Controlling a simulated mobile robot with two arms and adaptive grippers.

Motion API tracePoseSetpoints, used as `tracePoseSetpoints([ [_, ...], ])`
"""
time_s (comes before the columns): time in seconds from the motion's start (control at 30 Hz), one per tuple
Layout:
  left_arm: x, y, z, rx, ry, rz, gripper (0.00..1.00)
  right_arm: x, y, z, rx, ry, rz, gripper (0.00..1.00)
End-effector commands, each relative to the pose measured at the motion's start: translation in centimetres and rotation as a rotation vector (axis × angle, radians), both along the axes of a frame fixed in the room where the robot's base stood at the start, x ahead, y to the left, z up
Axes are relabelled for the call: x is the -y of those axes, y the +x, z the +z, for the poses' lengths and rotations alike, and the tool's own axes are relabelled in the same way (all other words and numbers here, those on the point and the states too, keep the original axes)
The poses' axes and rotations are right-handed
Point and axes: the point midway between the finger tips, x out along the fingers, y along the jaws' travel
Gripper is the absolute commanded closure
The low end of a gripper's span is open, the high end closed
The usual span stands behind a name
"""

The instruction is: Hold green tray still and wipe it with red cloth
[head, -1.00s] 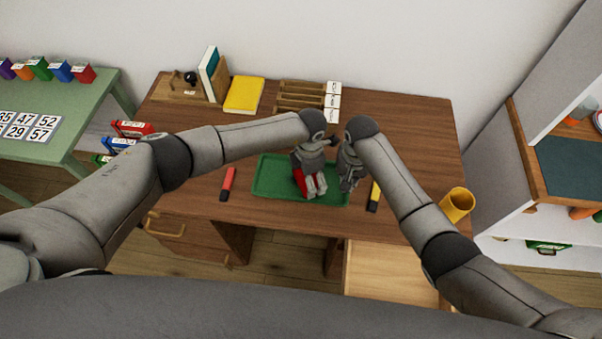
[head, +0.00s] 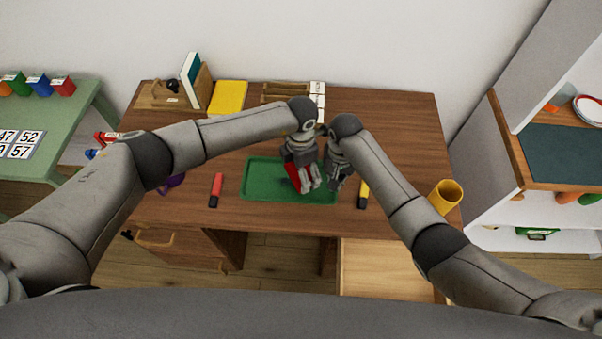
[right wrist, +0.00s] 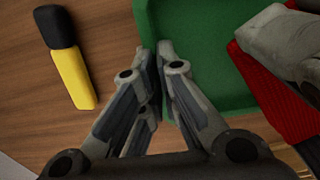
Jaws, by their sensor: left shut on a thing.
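The green tray (head: 262,180) lies flat on the brown desk. My left gripper (head: 308,184) is shut on the red cloth (head: 292,174), low over the right half of the tray. The cloth also shows at the right of the right wrist view (right wrist: 268,88), partly hidden by the left gripper's fingers. My right gripper (head: 337,182) is at the tray's right edge. In the right wrist view its fingertips (right wrist: 157,52) close together on the rim of the tray (right wrist: 205,60). Whether the cloth presses on the tray floor is hard to tell.
A yellow marker (head: 363,194) lies just right of the tray and a red one (head: 216,190) to its left. A purple item (head: 172,183) is partly behind my left arm.

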Motion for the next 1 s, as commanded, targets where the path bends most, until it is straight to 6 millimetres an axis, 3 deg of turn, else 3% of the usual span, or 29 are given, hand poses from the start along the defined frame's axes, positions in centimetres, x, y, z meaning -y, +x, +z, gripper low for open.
tracePoseSetpoints([
  [0.2, -0.1, 0.0, 1.8, 0.001, 0.001, 0.001, 0.3, 0.1, 0.0, 0.0, -0.001, -0.002, 0.0, 1.0],
  [0.47, -0.1, 0.0, 2.0, 0.0, 0.001, 0.001, 0.3, 0.1, 0.0, -0.1, -0.001, -0.002, -0.001, 1.0],
  [0.7, -0.1, 0.0, 1.9, 0.0, 0.001, 0.001, 0.3, 0.1, 0.0, -0.1, -0.001, -0.002, -0.001, 0.7],
  [1.0, -0.1, 0.0, 1.9, 0.0, 0.001, 0.001, 0.3, 0.1, 0.0, 0.0, -0.001, -0.002, -0.001, 0.7],
])
